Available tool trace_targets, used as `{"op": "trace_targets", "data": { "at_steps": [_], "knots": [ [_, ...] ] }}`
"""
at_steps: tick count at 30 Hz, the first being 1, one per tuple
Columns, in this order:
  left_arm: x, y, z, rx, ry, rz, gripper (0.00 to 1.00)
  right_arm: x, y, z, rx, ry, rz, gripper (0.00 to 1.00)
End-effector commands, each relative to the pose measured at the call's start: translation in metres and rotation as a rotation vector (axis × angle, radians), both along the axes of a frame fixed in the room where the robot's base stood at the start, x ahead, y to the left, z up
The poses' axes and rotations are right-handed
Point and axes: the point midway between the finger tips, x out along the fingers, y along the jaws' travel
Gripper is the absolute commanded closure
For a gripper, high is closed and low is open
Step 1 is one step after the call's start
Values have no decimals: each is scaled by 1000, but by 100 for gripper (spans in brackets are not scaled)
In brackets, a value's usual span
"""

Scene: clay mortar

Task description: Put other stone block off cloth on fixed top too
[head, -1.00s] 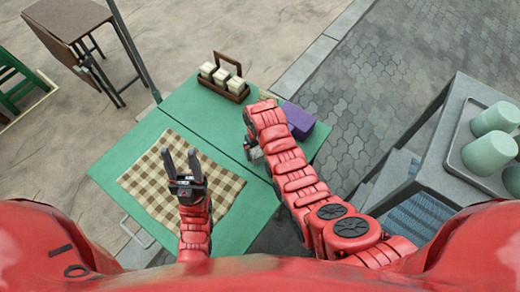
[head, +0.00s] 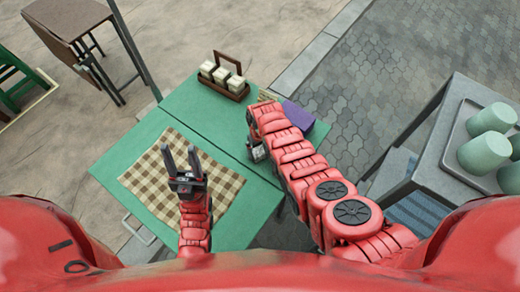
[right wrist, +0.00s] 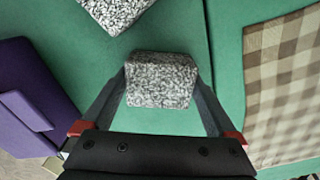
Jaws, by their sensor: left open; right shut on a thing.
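The checked cloth (head: 225,185) lies on the left part of the green table (head: 120,158), on the near side of a seam. The green top beyond the seam (head: 205,112) carries no cloth. My right gripper (right wrist: 161,76) is shut on a speckled grey stone block (right wrist: 160,88), seen in the right wrist view over the green top across the seam from the cloth. Whether the block touches the top is unclear. Another speckled stone block (right wrist: 114,10) sits close by at the picture's top edge. My left gripper (head: 182,160) is open and empty above the cloth.
A wooden caddy with white containers (head: 228,83) stands at the table's far corner. A purple box (head: 298,117) is near the right edge, also in the right wrist view (right wrist: 35,108). A grey stand with pale green cups (head: 485,153) is at right.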

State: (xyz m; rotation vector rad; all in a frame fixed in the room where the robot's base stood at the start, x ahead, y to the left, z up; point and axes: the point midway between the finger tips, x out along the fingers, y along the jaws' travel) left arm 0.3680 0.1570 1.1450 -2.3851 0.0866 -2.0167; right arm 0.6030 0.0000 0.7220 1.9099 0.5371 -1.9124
Motion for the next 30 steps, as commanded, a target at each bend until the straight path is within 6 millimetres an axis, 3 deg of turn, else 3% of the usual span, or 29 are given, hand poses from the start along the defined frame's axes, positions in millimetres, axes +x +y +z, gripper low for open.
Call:
{"op": "trace_targets", "data": {
  "at_steps": [8,9,23,30],
  "knots": [
    [0,0,-4,0,0,0,50,0,0,-4,0,0,0,95],
    [0,0,-3,0,0,0,50,0,0,-3,0,0,0,3],
    [0,0,1,0,0,0,50,0,0,5,-1,2,0,0],
    [0,0,3,0,0,0,50,1,0,28,1,-3,0,0]
  ]
}}
